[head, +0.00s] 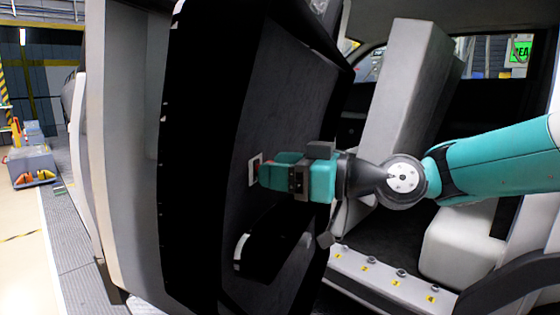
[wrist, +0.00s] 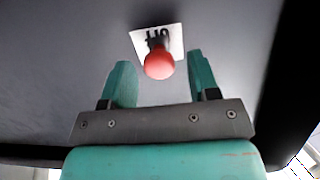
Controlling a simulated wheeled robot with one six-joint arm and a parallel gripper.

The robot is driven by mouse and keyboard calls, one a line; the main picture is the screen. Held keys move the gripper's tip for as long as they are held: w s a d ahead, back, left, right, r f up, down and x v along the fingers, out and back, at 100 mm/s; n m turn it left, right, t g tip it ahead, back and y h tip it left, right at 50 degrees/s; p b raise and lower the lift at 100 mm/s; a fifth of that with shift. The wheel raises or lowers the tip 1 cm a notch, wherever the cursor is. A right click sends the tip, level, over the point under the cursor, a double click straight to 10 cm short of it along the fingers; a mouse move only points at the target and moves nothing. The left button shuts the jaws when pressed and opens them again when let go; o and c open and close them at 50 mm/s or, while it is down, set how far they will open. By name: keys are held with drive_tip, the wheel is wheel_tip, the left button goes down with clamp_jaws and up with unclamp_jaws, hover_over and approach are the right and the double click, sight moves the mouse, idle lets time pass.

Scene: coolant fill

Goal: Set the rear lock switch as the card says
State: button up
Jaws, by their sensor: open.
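The lock switch is a red round knob (wrist: 159,64) on a white plate (wrist: 144,38) with dark lettering, fixed to the dark door panel. The lettering is partly covered by the knob, so I cannot read it fully. In the head view the white plate (head: 252,168) shows at the tip of my gripper (head: 264,171), with the knob mostly hidden. In the wrist view my gripper is open, one finger on each side of the knob, with gaps between. A green card (head: 520,50) beginning "REA" hangs beyond the car; the rest of it is not readable.
The black inner door panel (head: 270,85) stands open, with a recessed handle pocket (head: 262,255) below the switch. To the right are a light seat (head: 400,85) and a sill (head: 385,285) with numbered yellow marks. A grey cart (head: 32,165) stands at the far left.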

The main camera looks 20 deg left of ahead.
sight(261, 143)
clamp_jaws()
drive_tip(key=shift+r+p, duration=0.85)
drive_tip(key=shift+r, duration=1.25)
unclamp_jaws()
drive_tip(key=shift+f, duration=0.1)
